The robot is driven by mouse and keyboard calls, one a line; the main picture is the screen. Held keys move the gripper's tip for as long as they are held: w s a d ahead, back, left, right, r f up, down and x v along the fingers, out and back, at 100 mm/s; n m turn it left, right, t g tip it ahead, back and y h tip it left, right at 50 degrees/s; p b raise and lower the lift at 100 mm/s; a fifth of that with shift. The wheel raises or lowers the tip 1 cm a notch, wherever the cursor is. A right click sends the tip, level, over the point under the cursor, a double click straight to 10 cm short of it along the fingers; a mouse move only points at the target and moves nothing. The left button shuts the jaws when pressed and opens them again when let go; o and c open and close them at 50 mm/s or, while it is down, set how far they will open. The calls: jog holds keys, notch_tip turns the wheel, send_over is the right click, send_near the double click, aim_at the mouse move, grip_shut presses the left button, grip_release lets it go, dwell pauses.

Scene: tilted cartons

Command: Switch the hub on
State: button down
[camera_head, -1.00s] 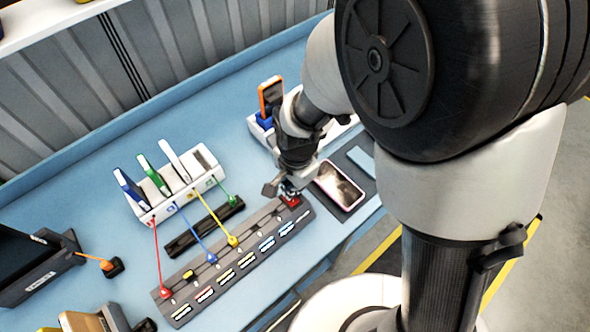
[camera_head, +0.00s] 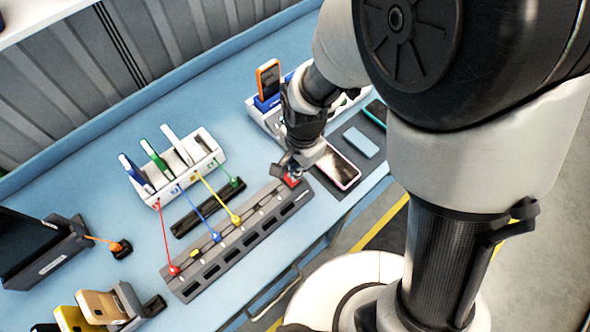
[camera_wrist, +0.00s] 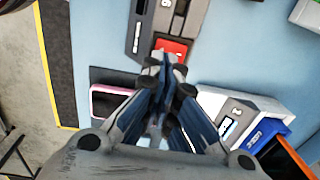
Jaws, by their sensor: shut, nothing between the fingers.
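The hub (camera_head: 232,248) is a long grey strip on the blue table, with coloured plugs along it and a row of dark slots. Its red switch (camera_head: 292,180) sits at the right end, partly hidden by my gripper (camera_head: 286,170). In the wrist view, the red switch (camera_wrist: 172,46) shows just beyond the fingertips of my gripper (camera_wrist: 165,65), at the end of the grey hub (camera_wrist: 150,20). My gripper is shut and empty, pointing down at the switch. I cannot tell whether the fingertips touch it.
A white dock (camera_head: 192,165) with several upright devices stands behind the hub, its red, blue, yellow and green cables running forward. A pink-edged phone (camera_head: 338,166) lies right of the switch. An orange phone (camera_head: 268,80) stands in another dock. A black bar (camera_head: 206,208) lies behind the hub.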

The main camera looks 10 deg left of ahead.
notch_tip(320, 180, up, 11)
jog(key=s+d+p, duration=0.1)
jog(key=p, duration=0.1)
jog(key=shift+s+d+p, duration=0.15)
jog(key=shift+d+p, duration=0.05)
jog(key=shift+p, duration=0.15)
jog(key=shift+s, duration=0.1)
jog(key=shift+t+y, duration=0.4)
jog(key=shift+y, duration=0.2)
jog(key=a+f+b, duration=0.1)
jog(key=f+b, duration=0.1)
jog(key=f, duration=0.2)
jog(key=w+f+b, duration=0.1)
jog(key=f+b, duration=0.1)
jog(key=f, duration=0.3)
jog(key=w+a+f+b, duration=0.1)
jog(key=f+b, duration=0.1)
jog(key=f, duration=0.2)
jog(key=shift+w+a+f, duration=0.15)
jog(key=shift+w+a, duration=0.1)
jog(key=shift+a, duration=0.1)
jog(key=shift+a+r+p, duration=0.1)
jog(key=shift+r+p, duration=0.1)
jog(key=shift+p, duration=0.85)
